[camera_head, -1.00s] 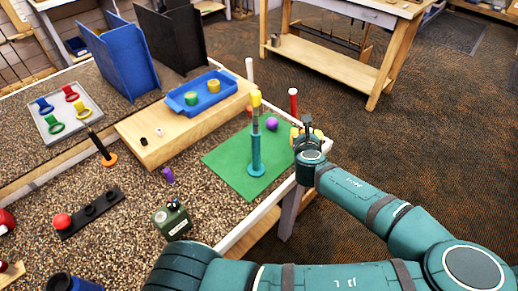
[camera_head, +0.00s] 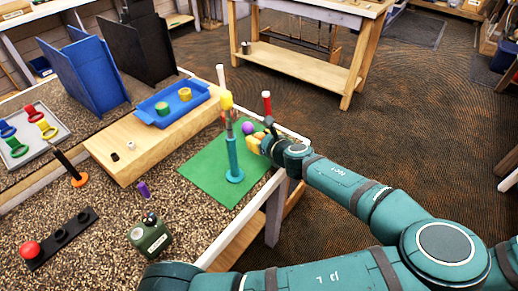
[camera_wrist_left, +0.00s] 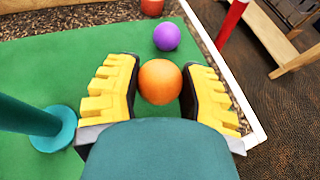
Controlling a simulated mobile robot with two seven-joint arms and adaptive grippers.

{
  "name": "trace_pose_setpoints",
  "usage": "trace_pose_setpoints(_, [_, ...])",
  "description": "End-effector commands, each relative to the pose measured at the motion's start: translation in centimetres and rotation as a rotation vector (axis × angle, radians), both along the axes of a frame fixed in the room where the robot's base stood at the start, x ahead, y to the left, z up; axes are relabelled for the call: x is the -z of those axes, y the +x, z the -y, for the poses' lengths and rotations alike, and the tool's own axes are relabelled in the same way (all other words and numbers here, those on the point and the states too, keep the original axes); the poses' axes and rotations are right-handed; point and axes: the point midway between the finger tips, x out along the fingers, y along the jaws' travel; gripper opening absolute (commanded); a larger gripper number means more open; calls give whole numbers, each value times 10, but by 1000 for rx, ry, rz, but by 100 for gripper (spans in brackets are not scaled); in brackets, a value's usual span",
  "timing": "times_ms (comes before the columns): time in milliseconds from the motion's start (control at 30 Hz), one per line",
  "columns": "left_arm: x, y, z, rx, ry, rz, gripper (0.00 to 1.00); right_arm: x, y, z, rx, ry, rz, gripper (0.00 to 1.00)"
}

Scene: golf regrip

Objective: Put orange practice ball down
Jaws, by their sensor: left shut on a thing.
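The orange practice ball (camera_wrist_left: 160,82) sits between the yellow fingers of my left gripper (camera_wrist_left: 160,90), which is shut on it. In the head view the gripper (camera_head: 258,143) is at the right edge of the green mat (camera_head: 205,180), and the ball (camera_head: 259,135) is mostly hidden. I cannot tell whether the ball touches the mat. A purple ball (camera_wrist_left: 167,37) lies on the mat just beyond it. My right gripper is not in view.
A teal stand (camera_head: 235,160) with a yellow-topped upright is left of the gripper. A red post (camera_head: 267,103) and a white post (camera_head: 221,80) rise behind. A wooden block (camera_head: 130,160) carries a blue tray (camera_head: 148,116). The near mat area is clear.

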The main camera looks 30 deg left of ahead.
Motion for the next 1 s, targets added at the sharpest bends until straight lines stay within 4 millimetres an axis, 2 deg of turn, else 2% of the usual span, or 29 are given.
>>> trace_pose_setpoints(300, [37,-1,-1,-1,2,-3,8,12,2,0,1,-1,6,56])
trace_pose_setpoints(667, [39,0,0,0,1,-2,8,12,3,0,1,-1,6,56])
trace_pose_setpoints(700, [39,0,0,0,0,-1,55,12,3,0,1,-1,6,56])
trace_pose_setpoints(733, [39,0,0,0,0,-1,65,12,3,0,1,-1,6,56])
trace_pose_setpoints(767, [39,0,0,0,0,-1,70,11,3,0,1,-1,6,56])
trace_pose_setpoints(1000, [39,0,0,0,0,-1,70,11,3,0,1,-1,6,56])
